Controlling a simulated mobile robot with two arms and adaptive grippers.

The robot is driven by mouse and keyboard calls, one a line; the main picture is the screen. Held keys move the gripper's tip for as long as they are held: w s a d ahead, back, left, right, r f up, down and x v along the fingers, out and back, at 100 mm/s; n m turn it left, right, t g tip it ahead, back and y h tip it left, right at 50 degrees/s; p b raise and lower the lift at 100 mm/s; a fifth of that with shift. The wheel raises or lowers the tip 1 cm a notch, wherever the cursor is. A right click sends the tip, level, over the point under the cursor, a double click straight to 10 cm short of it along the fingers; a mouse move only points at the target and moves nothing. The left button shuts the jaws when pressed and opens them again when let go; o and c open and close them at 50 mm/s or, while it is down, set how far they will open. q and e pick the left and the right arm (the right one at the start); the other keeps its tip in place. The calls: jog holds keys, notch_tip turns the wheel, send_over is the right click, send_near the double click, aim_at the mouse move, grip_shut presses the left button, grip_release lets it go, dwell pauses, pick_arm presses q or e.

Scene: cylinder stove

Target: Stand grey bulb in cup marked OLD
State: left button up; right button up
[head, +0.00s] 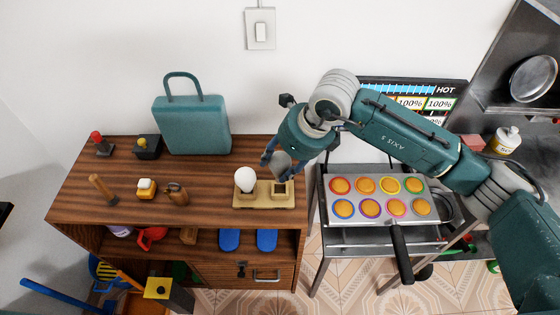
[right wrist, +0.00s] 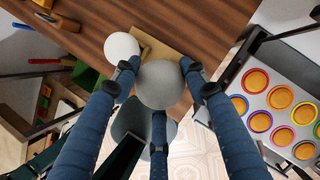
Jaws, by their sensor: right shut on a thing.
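My right gripper (head: 274,160) is shut on the grey bulb (head: 282,163), just above the right part of a tan wooden holder (head: 263,206). In the right wrist view the grey bulb (right wrist: 162,84) sits among three blue fingers (right wrist: 160,95). The holder has two cup places. A white bulb (head: 245,178) stands in the left one and also shows in the right wrist view (right wrist: 121,46). The right cup (head: 284,190) shows a dark square opening below the grey bulb. No OLD marking can be read. My left gripper is not in view.
The wooden cabinet top (head: 215,208) also bears a teal bag (head: 192,125), a hammer (head: 103,189) and several small items to the left. A stove with a tray of colored discs (head: 380,197) stands to the right. The wood just left of the holder is clear.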

aim_at(280, 176)
jog(key=shift+f+b, duration=1.05)
jog(key=shift+f, duration=0.5)
jog(key=shift+b, duration=0.9)
dwell(0.6)
jog(key=shift+f+b, duration=1.1)
jog(key=shift+b, duration=0.1)
jog(key=shift+d+f+b, duration=0.1)
jog(key=shift+f+b, duration=0.2)
jog(key=shift+b, duration=0.05)
jog(key=shift+f, duration=0.2)
jog(key=shift+f+b, duration=0.1)
jog(key=shift+b, duration=0.2)
